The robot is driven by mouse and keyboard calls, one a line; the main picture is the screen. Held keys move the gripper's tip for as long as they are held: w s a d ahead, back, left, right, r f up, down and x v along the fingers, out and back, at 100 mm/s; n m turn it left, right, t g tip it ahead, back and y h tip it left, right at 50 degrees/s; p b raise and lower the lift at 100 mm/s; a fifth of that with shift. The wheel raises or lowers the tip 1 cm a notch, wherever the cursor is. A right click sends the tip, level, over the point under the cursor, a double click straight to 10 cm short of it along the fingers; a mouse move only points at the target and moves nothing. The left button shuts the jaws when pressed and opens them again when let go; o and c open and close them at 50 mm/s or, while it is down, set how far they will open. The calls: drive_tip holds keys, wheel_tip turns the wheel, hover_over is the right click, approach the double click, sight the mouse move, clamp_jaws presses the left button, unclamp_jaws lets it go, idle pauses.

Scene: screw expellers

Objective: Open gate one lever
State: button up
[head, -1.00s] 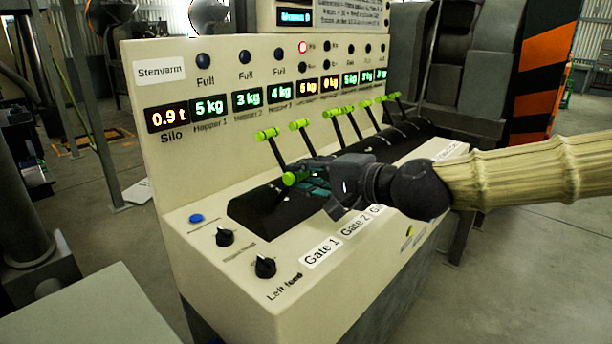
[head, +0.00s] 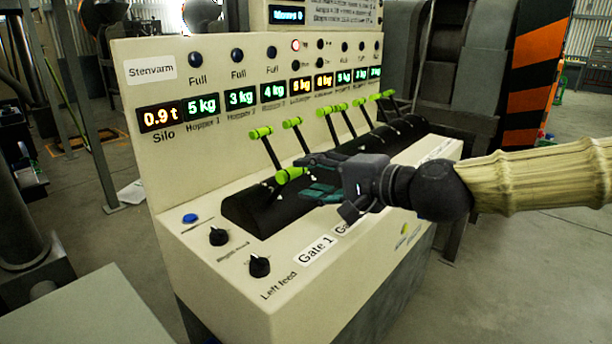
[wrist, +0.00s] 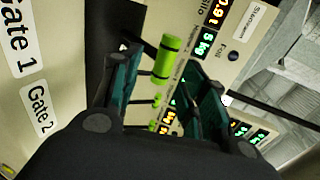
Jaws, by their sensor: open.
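A lever with a lime-green handle (head: 291,175) leans low at the near-left end of the dark lever housing (head: 240,212). The Gate 1 label (head: 316,250) is on the console's front ledge. My gripper (head: 305,178) is open beside this handle, its fingers pointing left. In the wrist view a large green handle (wrist: 167,58) shows between the two teal-padded fingers, with no clear contact. The lever's stem is partly hidden. I cannot tell for certain from the labels which lever belongs to gate one.
More green-handled levers, including the nearest upright one (head: 260,132), stand close behind my gripper. Black knobs (head: 259,266) and a blue button (head: 190,218) are on the ledge. The display panel (head: 205,160) rises behind. Free room lies in front of the console.

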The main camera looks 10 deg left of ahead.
drive_tip(key=v, duration=0.8)
drive_tip(key=shift+d, duration=0.45)
